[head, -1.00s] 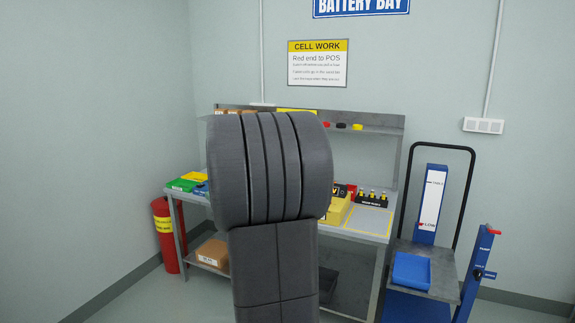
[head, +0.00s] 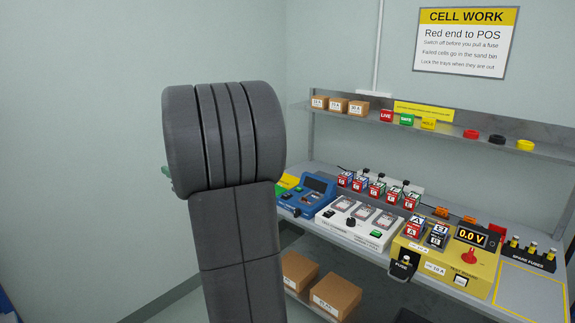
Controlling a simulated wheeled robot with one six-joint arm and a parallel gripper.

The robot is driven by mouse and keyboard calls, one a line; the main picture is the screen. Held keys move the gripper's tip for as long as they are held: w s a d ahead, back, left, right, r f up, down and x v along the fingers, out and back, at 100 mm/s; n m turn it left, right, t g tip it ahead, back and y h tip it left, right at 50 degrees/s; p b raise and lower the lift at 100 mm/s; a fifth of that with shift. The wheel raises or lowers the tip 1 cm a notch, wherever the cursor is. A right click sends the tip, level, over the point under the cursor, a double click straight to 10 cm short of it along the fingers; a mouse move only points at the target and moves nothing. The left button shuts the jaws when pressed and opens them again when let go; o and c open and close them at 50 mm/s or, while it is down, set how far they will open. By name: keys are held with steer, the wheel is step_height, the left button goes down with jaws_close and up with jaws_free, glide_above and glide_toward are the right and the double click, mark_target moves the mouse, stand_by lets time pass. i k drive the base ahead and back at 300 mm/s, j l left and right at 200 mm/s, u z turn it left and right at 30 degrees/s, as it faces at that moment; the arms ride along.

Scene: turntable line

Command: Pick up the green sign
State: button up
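The upper shelf (head: 455,129) also holds small cardboard boxes (head: 338,105) and red, black and yellow rings (head: 498,137). Below it, the bench carries a blue meter (head: 305,195), a white charger (head: 358,222), several battery cells and a yellow tester (head: 445,258). A wall stands at left.

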mark_target(405, 119)
steer(key=i+j+z, duration=0.1)
steer(key=i, duration=0.35)
steer(key=i+j+z, duration=0.1)
steer(key=i, duration=0.35)
steer(key=i+j+z, duration=0.15)
steer(key=i+j, duration=0.15)
steer(key=i, duration=0.15)
steer(key=i+j+z, duration=0.1)
steer(key=i+j, duration=0.15)
steer(key=i, duration=0.2)
steer(key=i+j+z, duration=0.1)
steer(key=z, duration=0.35)
steer(key=i+j+z, duration=0.15)
steer(key=z, duration=0.3)
steer(key=i+j+z, duration=0.1)
steer(key=z, duration=0.35)
steer(key=j+z, duration=0.4)
steer(key=i+j+z, duration=0.2)
steer(key=z, duration=0.25)
steer(key=i+j+z, duration=0.15)
steer(key=z, duration=0.35)
